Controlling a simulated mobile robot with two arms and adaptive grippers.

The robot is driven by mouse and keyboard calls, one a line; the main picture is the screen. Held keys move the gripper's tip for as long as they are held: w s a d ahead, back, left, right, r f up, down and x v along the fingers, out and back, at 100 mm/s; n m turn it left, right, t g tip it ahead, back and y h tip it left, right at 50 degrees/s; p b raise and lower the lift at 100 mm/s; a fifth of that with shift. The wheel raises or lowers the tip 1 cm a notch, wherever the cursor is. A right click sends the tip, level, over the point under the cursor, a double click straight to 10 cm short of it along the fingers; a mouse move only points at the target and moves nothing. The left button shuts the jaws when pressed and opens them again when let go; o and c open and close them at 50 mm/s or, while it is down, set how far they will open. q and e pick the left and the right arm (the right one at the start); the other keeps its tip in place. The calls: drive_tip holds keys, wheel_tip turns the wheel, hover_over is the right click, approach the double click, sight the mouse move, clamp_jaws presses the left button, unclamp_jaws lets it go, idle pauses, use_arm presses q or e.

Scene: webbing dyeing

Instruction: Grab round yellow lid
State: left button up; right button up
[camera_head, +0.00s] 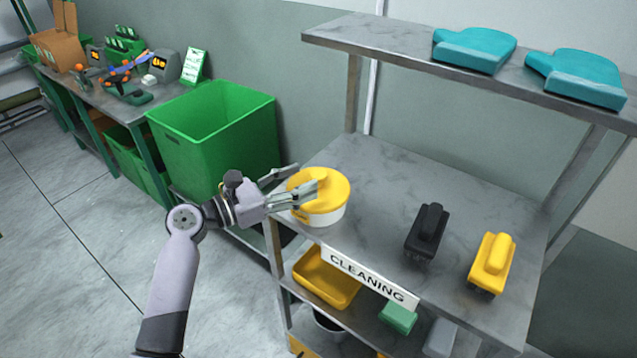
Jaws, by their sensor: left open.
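The round yellow lid (328,190) sits on a white round container (326,217) at the left front corner of the shelf's middle board. A raised yellow handle shows on the lid's top. My left gripper (305,179) reaches in from the left at the lid's height. It is open, one finger overlapping the lid's near left part in the picture and the other at its far left side. I cannot tell whether the fingers touch the lid. My right gripper is not in view.
A metal shelf (385,180) carries a black brush (428,232), a yellow brush (492,262) and a "CLEANING" sign (366,277). Teal mitts (474,49) lie on its top board. A yellow tray (325,277) is below. A green bin (215,130) stands left, beside a cluttered workbench (130,110).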

sight(311, 177)
use_arm(q)
drive_tip(key=x, duration=0.2)
drive_tip(key=p+x, duration=0.1)
drive_tip(key=f+x, duration=0.1)
drive_tip(key=x, duration=0.1)
drive_tip(key=shift+w+d, duration=0.15)
drive_tip(key=shift+w, duration=0.2)
drive_tip(key=shift+r, duration=0.1)
drive_tip(key=shift+c, duration=0.3)
drive_tip(key=shift+c, duration=0.6)
drive_tip(key=c, duration=1.1)
